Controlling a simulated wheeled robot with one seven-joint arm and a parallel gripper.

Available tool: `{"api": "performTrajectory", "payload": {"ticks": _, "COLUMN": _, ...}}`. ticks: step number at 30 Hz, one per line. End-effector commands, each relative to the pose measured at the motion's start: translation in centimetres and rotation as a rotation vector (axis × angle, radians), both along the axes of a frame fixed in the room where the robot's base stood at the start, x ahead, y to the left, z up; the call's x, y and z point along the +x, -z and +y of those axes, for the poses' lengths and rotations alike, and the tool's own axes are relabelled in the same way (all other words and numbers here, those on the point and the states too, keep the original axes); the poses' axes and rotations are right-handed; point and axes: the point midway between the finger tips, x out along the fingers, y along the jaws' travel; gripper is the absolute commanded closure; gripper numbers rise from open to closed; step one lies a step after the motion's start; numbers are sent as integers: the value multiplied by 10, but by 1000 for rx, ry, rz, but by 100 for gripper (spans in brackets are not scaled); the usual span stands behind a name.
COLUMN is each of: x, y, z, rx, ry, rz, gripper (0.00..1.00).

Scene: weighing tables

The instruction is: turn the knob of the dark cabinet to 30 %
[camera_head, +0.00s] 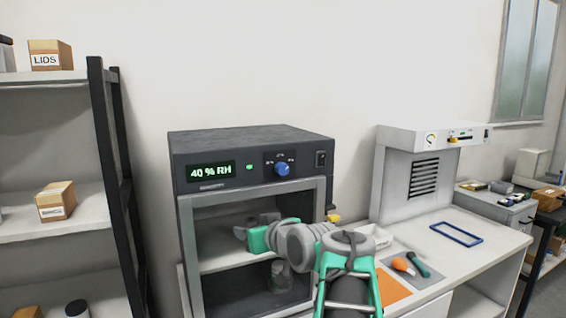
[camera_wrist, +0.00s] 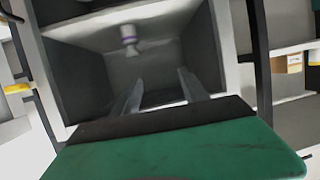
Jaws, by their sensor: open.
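The dark cabinet (camera_head: 250,145) stands on the white bench; its display (camera_head: 211,171) reads 40 % RH. The blue knob (camera_head: 282,169) is on the top front panel, right of a small green light, with small marks around it. My gripper (camera_head: 240,232) is below the knob, in front of the cabinet's framed compartment, and does not touch the knob. In the wrist view my gripper (camera_wrist: 161,90) has two fingers apart with nothing between them, facing the compartment. The knob does not show in the wrist view.
A jar (camera_head: 280,272) stands low in the compartment; a white bottle with a purple band (camera_wrist: 129,38) shows inverted in the wrist view. A black switch (camera_head: 321,159) sits right of the knob. A shelf rack (camera_head: 108,170) stands left. Space before the knob is clear.

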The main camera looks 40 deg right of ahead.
Motion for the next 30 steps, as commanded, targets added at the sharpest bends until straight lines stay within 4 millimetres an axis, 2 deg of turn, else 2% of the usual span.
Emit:
{"api": "performTrajectory", "payload": {"ticks": 1, "x": -12, "y": -36, "z": -36, "rx": -35, "ry": 42, "rz": -82, "gripper": 48}}
{"api": "performTrajectory", "payload": {"ticks": 3, "x": -28, "y": -74, "z": -66, "rx": -85, "ry": 69, "rz": -184, "gripper": 48}}
{"api": "performTrajectory", "payload": {"ticks": 6, "x": -47, "y": -106, "z": -90, "rx": -131, "ry": 92, "rz": -269, "gripper": 48}}
{"api": "performTrajectory", "payload": {"ticks": 7, "x": -50, "y": -111, "z": -93, "rx": -140, "ry": 94, "rz": -284, "gripper": 48}}
{"api": "performTrajectory", "payload": {"ticks": 11, "x": -43, "y": -119, "z": -99, "rx": -149, "ry": 94, "rz": -303, "gripper": 48}}
{"api": "performTrajectory", "payload": {"ticks": 18, "x": 1, "y": -119, "z": -111, "rx": -147, "ry": 93, "rz": -298, "gripper": 48}}
{"api": "performTrajectory", "payload": {"ticks": 21, "x": 14, "y": -119, "z": -115, "rx": -148, "ry": 95, "rz": -300, "gripper": 48}}
{"api": "performTrajectory", "payload": {"ticks": 30, "x": 21, "y": -116, "z": -118, "rx": -150, "ry": 98, "rz": -298, "gripper": 48}}
